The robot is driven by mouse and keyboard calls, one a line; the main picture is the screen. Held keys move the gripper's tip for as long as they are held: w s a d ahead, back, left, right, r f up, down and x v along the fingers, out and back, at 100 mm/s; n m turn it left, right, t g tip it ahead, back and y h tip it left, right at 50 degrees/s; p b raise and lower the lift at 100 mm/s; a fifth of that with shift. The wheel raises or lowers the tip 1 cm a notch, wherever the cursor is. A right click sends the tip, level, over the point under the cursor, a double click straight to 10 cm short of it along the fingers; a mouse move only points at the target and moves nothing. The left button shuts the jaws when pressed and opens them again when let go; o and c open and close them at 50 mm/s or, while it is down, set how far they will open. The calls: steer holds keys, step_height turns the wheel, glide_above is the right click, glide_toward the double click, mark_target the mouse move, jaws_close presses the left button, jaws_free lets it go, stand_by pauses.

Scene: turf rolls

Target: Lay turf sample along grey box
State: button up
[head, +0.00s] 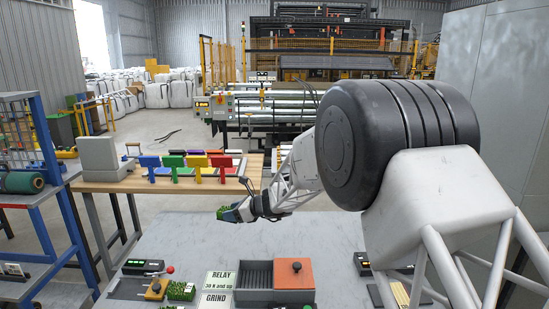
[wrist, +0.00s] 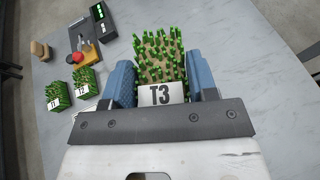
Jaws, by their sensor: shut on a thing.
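My gripper (head: 247,210) is shut on a green turf sample and holds it above the far part of the grey table. In the wrist view the turf sample (wrist: 160,55) sits between the two blue fingers, with green tufts on a tan base and a white T3 label. The turf sample (head: 230,214) also shows at the gripper's tip in the head view. A grey box (head: 254,296) with a ribbed open left part and an orange knobbed cover on its right part stands at the table's near edge, apart from the sample. It is not in the wrist view.
Two turf samples, labelled T1 (wrist: 57,97) and T2 (wrist: 86,83), lie near a red-knobbed lever device (wrist: 84,53) and a black display unit (wrist: 102,22). RELAY and GRIND signs (head: 219,281) stand left of the box. The table's middle (head: 180,245) is clear.

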steer(key=d+r+m+t+h, duration=0.2)
steer(key=d+m+t+h, duration=0.1)
steer(key=d, duration=0.8)
steer(key=w+d+r+m+t+h, duration=0.1)
steer(key=d+m+h, duration=0.4)
steer(key=d, duration=0.6)
steer(key=w+d+r+m+t+h, duration=0.1)
steer(key=d+r+m+t+h, duration=0.3)
steer(key=d, duration=0.6)
steer(key=shift+d+m+t+h, duration=0.4)
steer(key=shift+m+t, duration=0.2)
steer(key=shift+m, duration=0.5)
steer(key=shift+w+a+f, duration=0.1)
steer(key=shift+a+f, duration=0.05)
steer(key=s+a+f+n+g+y, duration=0.4)
steer(key=a+f+n+g+y, duration=0.4)
steer(key=a+f+n+y, duration=0.4)
steer(key=shift+a+f+n+y, duration=0.25)
steer(key=shift+f+n, duration=0.2)
steer(key=shift+n, duration=0.25)
